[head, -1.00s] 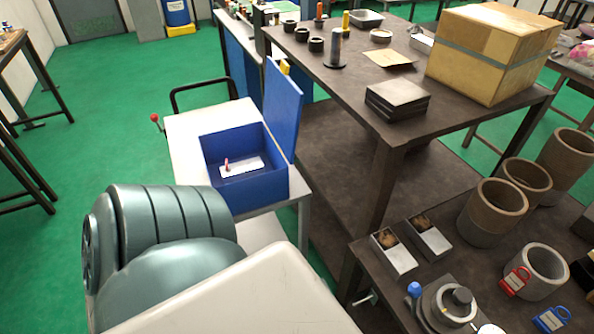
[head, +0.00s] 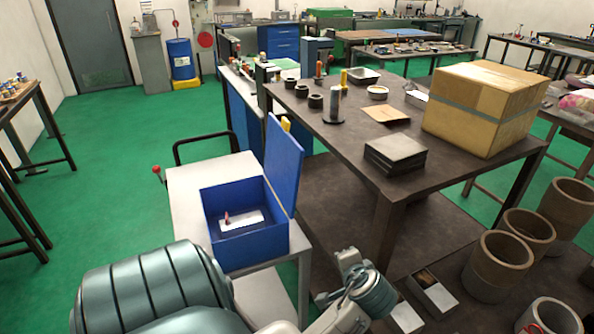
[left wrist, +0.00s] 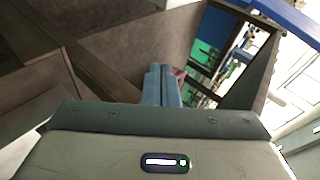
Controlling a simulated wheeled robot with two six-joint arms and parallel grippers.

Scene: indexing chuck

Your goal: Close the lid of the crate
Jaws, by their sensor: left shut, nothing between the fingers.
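The blue crate (head: 246,247) stands open on a light grey bench, right of centre-left in the head view. Its blue lid (head: 284,168) stands up, hinged on the crate's right side and leaning slightly back. A white card with a small red item lies inside. My left arm crosses the bottom of the head view, and its wrist is low, right of the crate and clear of the lid. In the left wrist view my left gripper (left wrist: 161,72) has its fingers together and empty. My right gripper is not in view.
A dark table (head: 365,150) with a cardboard box (head: 485,115) and dark plates (head: 394,154) stands right of the lid. A lower surface with brown cylinders (head: 492,266) is at bottom right. Green floor is open at left.

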